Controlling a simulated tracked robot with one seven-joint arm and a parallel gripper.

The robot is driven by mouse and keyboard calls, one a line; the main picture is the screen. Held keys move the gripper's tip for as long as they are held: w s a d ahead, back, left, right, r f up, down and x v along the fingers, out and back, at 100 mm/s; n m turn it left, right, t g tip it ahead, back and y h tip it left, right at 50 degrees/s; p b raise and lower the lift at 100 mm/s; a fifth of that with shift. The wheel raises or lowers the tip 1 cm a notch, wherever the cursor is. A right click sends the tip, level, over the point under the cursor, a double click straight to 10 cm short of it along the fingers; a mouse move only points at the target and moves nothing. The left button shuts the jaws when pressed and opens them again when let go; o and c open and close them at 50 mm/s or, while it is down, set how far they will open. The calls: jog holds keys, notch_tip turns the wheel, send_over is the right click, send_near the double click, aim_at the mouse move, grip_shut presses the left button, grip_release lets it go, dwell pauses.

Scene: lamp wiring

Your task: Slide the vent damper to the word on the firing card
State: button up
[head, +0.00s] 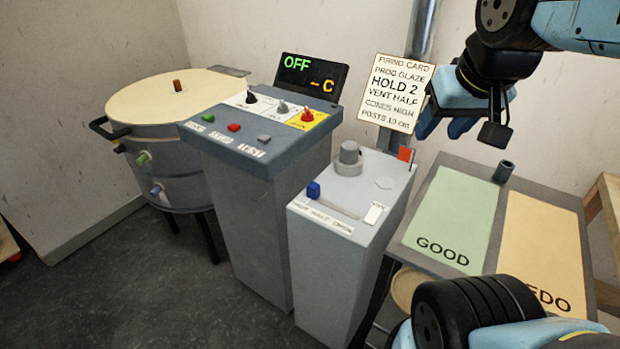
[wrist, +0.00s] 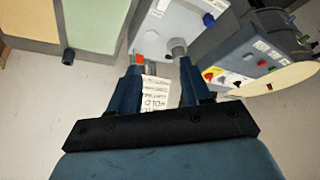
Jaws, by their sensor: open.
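The vent damper's blue knob (head: 314,189) sits at the left end of a slot on top of a grey pedestal (head: 330,260); it also shows in the wrist view (wrist: 209,19). A white label strip (head: 322,219) runs along the slot's front, its words too small to read surely. The firing card (head: 398,92) on the post reads "VENT HALF", among other lines. My gripper (head: 452,127) is open and empty, high to the right of the card and apart from the knob. In the wrist view my gripper's fingers (wrist: 159,68) are spread, with the card behind them.
A grey round knob (head: 348,158) and an orange-red flag (head: 405,154) stand at the pedestal's back. A switch console (head: 240,135) and a kiln (head: 165,120) are to the left. A table with GOOD (head: 450,215) and REDO (head: 545,240) areas is to the right.

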jog(key=shift+o, duration=0.8)
jog(key=shift+w, duration=0.2)
jog(key=w+n, duration=0.1)
jog(key=w, duration=0.1)
jog(key=w+a+f+n+g, duration=0.1)
jog(key=w, duration=0.2)
jog(key=w+a, duration=0.1)
jog(key=w, duration=0.2)
jog(key=shift+a+f+n+g, duration=0.15)
jog(key=shift+f+n+g, duration=0.15)
jog(key=shift+n, duration=0.1)
jog(key=n+g, duration=0.4)
jog(key=n, duration=0.4)
send_over(313, 184)
notch_tip(313, 184, down, 19)
notch_tip(313, 184, down, 13)
jog(key=shift+s+r, duration=0.1)
grip_shut()
